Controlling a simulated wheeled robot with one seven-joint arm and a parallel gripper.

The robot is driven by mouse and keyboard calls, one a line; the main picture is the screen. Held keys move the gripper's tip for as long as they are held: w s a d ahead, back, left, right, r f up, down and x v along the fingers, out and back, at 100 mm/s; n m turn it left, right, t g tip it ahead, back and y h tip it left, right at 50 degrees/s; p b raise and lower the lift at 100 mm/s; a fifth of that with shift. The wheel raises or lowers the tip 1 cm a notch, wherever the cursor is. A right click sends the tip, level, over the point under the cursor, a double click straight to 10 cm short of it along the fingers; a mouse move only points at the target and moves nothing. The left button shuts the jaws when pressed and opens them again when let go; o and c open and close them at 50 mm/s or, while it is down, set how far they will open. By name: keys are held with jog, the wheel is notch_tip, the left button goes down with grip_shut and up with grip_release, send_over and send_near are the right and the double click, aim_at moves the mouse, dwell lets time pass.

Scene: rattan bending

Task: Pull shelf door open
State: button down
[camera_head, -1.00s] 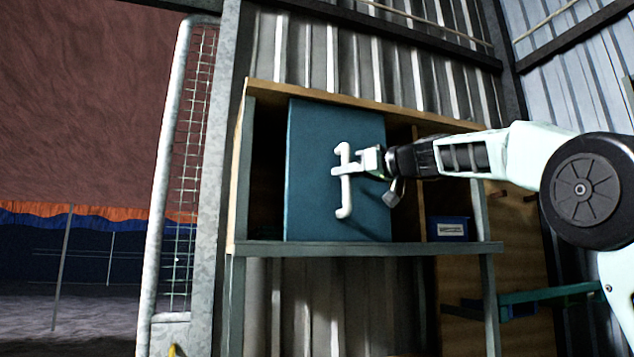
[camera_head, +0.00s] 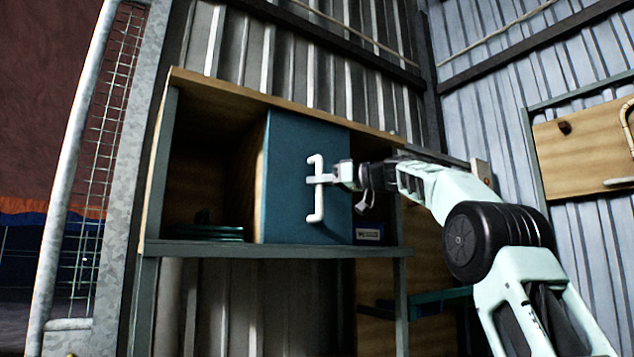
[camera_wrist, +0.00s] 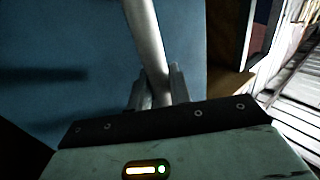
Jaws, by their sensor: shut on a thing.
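The blue shelf door (camera_head: 290,185) stands in the middle of the wooden shelf unit (camera_head: 290,108) in the head view. A white upright handle (camera_head: 317,205) is fixed to its face. My gripper (camera_head: 333,179) reaches in from the right and is shut on the handle near its middle. In the wrist view, the pale handle bar (camera_wrist: 146,40) runs between my gripper's fingers (camera_wrist: 158,92), with the blue door (camera_wrist: 70,50) behind it. The open compartment shows left of the door. The part of the shelf behind the door is hidden.
Blue-green stacked items (camera_head: 205,231) lie in the left compartment. A blue bin (camera_head: 368,233) with a white label sits right of the door. A metal mesh gate (camera_head: 98,150) and a grey post stand at the left. A wooden board (camera_head: 590,150) hangs on the right wall.

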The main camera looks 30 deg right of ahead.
jog(key=c, duration=1.3)
grip_release()
jog(key=shift+c, duration=0.2)
jog(key=b+v, duration=0.5)
jog(key=v, duration=1.2)
jog(key=shift+s+b, duration=0.2)
jog(key=shift+b, duration=0.1)
jog(key=shift+d, duration=0.15)
